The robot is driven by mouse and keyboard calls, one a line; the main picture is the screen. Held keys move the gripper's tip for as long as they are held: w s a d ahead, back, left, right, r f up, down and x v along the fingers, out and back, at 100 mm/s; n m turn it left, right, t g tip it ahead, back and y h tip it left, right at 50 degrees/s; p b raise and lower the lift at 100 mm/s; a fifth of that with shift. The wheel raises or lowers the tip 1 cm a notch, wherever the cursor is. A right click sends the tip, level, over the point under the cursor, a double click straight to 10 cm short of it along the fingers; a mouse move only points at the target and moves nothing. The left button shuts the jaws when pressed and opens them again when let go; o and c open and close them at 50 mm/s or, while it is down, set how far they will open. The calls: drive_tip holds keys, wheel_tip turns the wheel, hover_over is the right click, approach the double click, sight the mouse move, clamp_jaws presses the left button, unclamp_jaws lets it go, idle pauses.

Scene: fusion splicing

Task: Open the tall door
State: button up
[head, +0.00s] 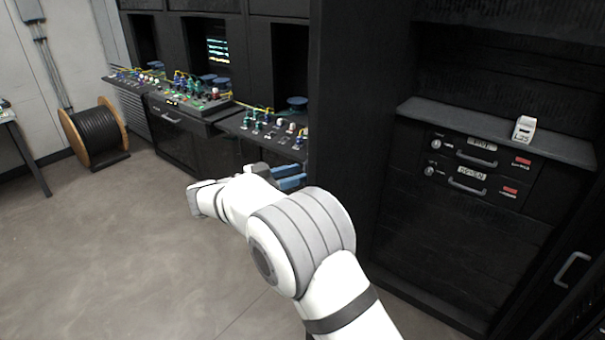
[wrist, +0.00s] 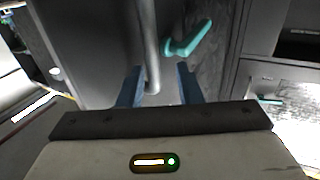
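My gripper (head: 303,175) reaches toward the dark cabinets in the head view, its blue fingers pointing right. In the wrist view my gripper (wrist: 160,68) is open, its two blue fingers spread apart. A grey vertical bar handle (wrist: 149,45) runs down a dark door panel (wrist: 90,50), probably the tall door. The handle's lower end shows between the fingers, nearer the left one; I cannot tell whether it touches. A teal lever (wrist: 187,40) sits right of the bar, beyond the right finger. The handle and lever cannot be made out in the head view.
A console bench (head: 190,100) with knobs and cables stands at the back left, beside a cable reel (head: 95,132). A shelf (head: 480,125) with a small white device (head: 523,129) sits above two drawers (head: 475,170) at right. The floor (head: 120,240) at left is clear.

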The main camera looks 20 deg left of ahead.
drive_tip(key=shift+b+v, duration=0.3)
drive_tip(key=shift+v, duration=2.05)
